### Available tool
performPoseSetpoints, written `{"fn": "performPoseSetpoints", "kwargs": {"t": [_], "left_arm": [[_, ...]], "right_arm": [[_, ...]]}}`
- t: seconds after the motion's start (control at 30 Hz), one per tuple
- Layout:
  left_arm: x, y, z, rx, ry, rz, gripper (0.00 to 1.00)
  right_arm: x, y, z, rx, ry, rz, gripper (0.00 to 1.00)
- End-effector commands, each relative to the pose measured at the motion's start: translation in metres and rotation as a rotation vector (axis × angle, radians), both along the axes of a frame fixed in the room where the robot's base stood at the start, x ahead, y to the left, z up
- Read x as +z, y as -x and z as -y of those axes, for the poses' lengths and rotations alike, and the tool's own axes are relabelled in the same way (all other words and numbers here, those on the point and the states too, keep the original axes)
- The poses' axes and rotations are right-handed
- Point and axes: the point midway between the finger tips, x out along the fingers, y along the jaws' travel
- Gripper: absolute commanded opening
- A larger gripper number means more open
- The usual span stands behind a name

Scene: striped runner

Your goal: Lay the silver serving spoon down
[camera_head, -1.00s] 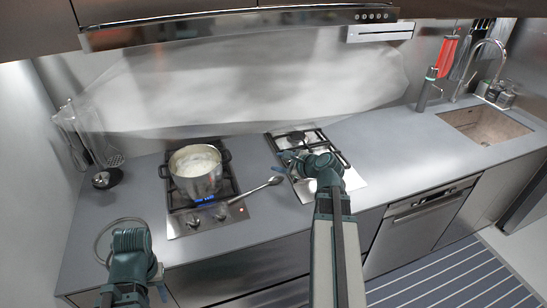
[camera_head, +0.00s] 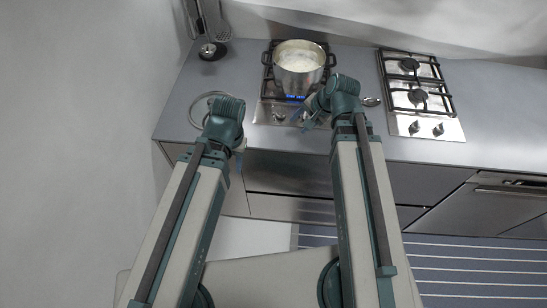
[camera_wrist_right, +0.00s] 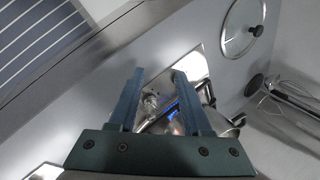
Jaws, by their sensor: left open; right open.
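The silver serving spoon (camera_head: 371,101) shows only its bowl end in the head view, on the counter just right of my right gripper. Its handle is hidden behind my right arm. My right gripper (camera_head: 312,113) is open at the front right of the left hob, in front of the pot (camera_head: 299,68). In the right wrist view its fingers (camera_wrist_right: 157,75) are apart, with the hob behind them; I cannot make out the spoon there. My left gripper (camera_head: 239,146) is at the counter's front edge, close to the glass lid, and its fingers are barely visible.
The pot of pale food stands on the left hob (camera_head: 262,112). A glass lid (camera_head: 199,106) lies left of it. A utensil holder (camera_head: 208,49) stands at the back left. A second hob (camera_head: 425,122) is empty. Counter between the hobs is clear.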

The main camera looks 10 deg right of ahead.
Motion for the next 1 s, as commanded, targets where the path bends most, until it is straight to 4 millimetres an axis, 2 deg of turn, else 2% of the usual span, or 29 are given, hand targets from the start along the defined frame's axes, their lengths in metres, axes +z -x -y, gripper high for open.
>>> {"fn": "performPoseSetpoints", "kwargs": {"t": [0.03,0.13,0.23,0.4,0.6,0.87,1.0], "left_arm": [[0.0,0.0,0.0,0.0,0.0,0.0,0.42],[0.0,0.0,0.0,0.0,0.0,0.0,0.42],[0.0,0.0,0.0,0.0,0.0,0.0,0.42],[0.0,0.0,0.0,0.0,0.0,0.0,0.42],[0.0,0.0,0.0,0.0,0.0,0.0,0.42],[0.0,0.0,0.0,0.0,0.0,0.0,0.42],[-0.01,0.0,0.0,0.0,0.0,0.0,0.42]], "right_arm": [[-0.006,0.015,-0.025,0.152,0.074,-0.022,0.49],[-0.017,0.043,-0.057,0.442,0.224,-0.064,0.49],[-0.022,0.069,-0.078,0.696,0.35,-0.104,0.49],[-0.023,0.098,-0.097,0.995,0.497,-0.156,0.49],[-0.022,0.109,-0.102,1.128,0.564,-0.182,0.49],[-0.022,0.11,-0.102,1.134,0.566,-0.184,0.49],[-0.032,0.11,-0.102,1.132,0.565,-0.184,0.49]]}}
